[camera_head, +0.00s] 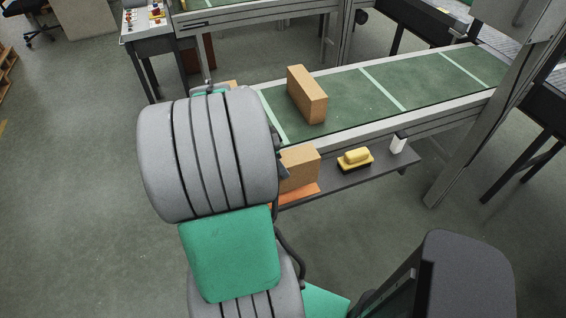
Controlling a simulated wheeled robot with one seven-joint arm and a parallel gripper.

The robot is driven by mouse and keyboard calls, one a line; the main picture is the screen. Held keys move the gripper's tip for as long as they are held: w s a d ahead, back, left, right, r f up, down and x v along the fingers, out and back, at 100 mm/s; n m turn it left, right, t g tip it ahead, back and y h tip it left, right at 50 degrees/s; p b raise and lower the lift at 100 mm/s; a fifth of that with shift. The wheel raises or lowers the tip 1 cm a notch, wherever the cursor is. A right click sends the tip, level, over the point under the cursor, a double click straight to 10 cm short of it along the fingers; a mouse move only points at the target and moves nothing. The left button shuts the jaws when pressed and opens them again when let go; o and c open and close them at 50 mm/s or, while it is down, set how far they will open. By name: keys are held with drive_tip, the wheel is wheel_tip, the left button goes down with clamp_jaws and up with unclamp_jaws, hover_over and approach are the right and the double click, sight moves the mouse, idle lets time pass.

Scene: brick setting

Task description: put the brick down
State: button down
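A tan brick (311,98) lies on the green conveyor belt, set at a slant near its left end. A second tan brick (300,169) shows just right of my arm, at the left part of the dark side shelf, above or on something orange. My arm hides its left side, so I cannot tell whether it rests there or is held. My gripper is almost wholly behind my arm; only a dark piece that may belong to it shows against the second brick's left edge. Whether its fingers are open or shut is hidden.
The conveyor (435,82) runs off to the upper right with free belt beyond the first brick. The dark shelf (385,175) along its near side holds a yellow-topped brush (355,158) and a small white container (398,144). A metal post (462,150) stands at the right.

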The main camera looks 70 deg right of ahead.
drive_tip(key=shift+w+d+f, duration=0.4)
drive_tip(key=shift+d+f, duration=0.15)
drive_tip(key=shift+f, duration=0.05)
drive_tip(key=shift+w+d+f+p, duration=0.15)
drive_tip(key=shift+f+p, duration=0.25)
drive_tip(key=shift+f, duration=1.5)
drive_tip(key=c, duration=0.9)
unclamp_jaws()
drive_tip(key=shift+f, duration=0.15)
drive_tip(key=o, duration=0.5)
drive_tip(key=shift+c, duration=0.2)
